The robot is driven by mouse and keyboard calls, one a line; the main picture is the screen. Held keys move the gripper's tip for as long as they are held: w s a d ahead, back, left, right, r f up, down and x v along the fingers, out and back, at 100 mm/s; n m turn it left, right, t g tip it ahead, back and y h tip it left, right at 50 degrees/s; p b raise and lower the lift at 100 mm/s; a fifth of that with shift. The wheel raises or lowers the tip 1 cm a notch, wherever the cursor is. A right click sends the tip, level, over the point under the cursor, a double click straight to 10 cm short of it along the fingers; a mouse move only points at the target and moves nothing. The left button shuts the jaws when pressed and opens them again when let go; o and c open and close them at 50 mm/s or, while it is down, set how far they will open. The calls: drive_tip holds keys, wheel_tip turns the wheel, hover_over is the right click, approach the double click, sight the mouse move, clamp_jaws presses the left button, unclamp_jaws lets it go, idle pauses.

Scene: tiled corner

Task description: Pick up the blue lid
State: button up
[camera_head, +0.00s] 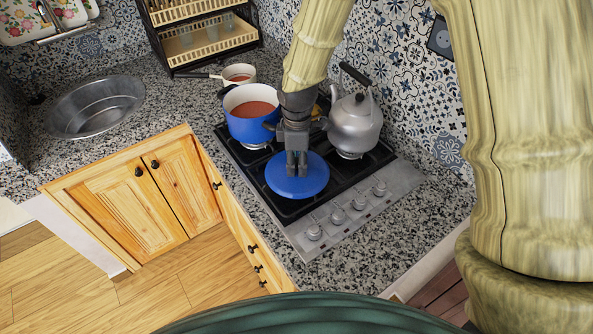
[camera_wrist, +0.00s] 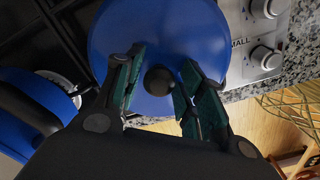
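The blue lid (camera_head: 311,182) is a round disc lying over the front part of the black stove top. In the wrist view the lid (camera_wrist: 190,35) fills the upper middle, with its dark round knob (camera_wrist: 158,81) near the centre. My gripper (camera_head: 297,168) is above the lid, pointing down at it. In the wrist view my gripper (camera_wrist: 158,85) has its two fingers apart, one on each side of the knob, with gaps showing between knob and fingers. The head view hides the knob behind the gripper.
A blue pot (camera_head: 238,128) of red soup stands behind-left of the lid. A grey kettle (camera_head: 356,127) stands behind-right. Stove knobs (camera_head: 338,216) line the front edge. A small white pan (camera_head: 239,80), a rack (camera_head: 205,47) and a sink (camera_head: 95,107) are farther back and left.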

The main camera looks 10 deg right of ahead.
clamp_jaws()
